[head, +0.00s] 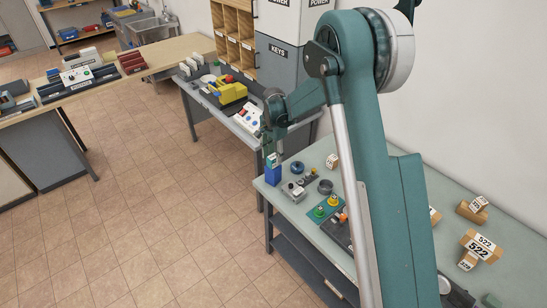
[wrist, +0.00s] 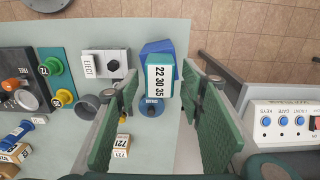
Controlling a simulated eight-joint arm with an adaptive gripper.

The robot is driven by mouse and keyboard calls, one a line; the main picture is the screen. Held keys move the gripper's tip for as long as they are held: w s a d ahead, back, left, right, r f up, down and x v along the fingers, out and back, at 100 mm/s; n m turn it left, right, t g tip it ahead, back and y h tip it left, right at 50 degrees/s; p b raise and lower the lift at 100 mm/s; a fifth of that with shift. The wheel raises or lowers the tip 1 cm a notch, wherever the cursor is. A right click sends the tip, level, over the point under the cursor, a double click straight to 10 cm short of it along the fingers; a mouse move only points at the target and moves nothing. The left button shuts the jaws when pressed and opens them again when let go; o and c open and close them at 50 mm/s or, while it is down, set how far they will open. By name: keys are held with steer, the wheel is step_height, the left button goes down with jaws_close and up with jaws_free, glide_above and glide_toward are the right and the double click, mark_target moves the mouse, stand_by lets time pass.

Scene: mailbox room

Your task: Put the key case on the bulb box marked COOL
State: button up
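My gripper (wrist: 163,95) is open, with its two green finger pads wide apart in the wrist view. In the head view my gripper (head: 272,146) hangs over the near table's far left corner. No key case can be made out for certain, and no COOL marking is readable in either view.
A blue round knob (wrist: 151,108) lies close by the blue box. A grey switch box (wrist: 104,64), a dark cup (wrist: 88,106) and a green button panel (wrist: 53,68) crowd the tabletop. Numbered wooden blocks (head: 480,245) lie at the right. A white button panel (wrist: 288,122) stands on another table.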

mark_target(274, 156)
step_height(274, 156, up, 11)
steer(key=shift+r+b, duration=0.15)
steer(key=shift+b, duration=0.2)
stand_by(0.3)
steer(key=shift+r, duration=0.1)
stand_by(0.6)
steer(key=s+d+r+n+t, duration=0.3)
steer(key=s+d+r+n, duration=0.1)
steer(key=s+d+r, duration=1.5)
steer(key=s+d+n+t, duration=0.2)
steer(key=s+d, duration=0.3)
steer(key=s, duration=0.8)
steer(key=s+d+f+n+t, duration=0.1)
steer(key=s+d, duration=0.5)
steer(key=s, duration=0.8)
steer(key=shift+s+f+n+t, duration=0.15)
steer(key=shift+n+t, duration=0.45)
steer(key=shift+n, duration=0.4)
